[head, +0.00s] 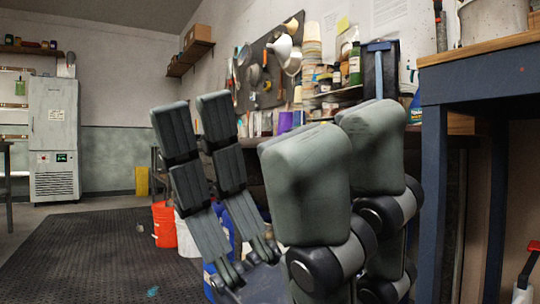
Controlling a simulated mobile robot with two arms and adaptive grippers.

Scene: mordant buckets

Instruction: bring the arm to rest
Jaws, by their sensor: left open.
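My left gripper (262,125) fills the middle of the head view, close to the camera. Its grey segmented fingers point upward and stand well apart, with an empty gap between them. It is open and holds nothing. It hides part of the workbench and buckets behind it. My right gripper does not show in this view.
An orange bucket (163,226) and a white bucket (186,236) stand on the floor behind the gripper, with blue containers partly hidden beside them. A dark blue table (432,165) stands close at right. The dark floor mat (75,258) at left is mostly clear.

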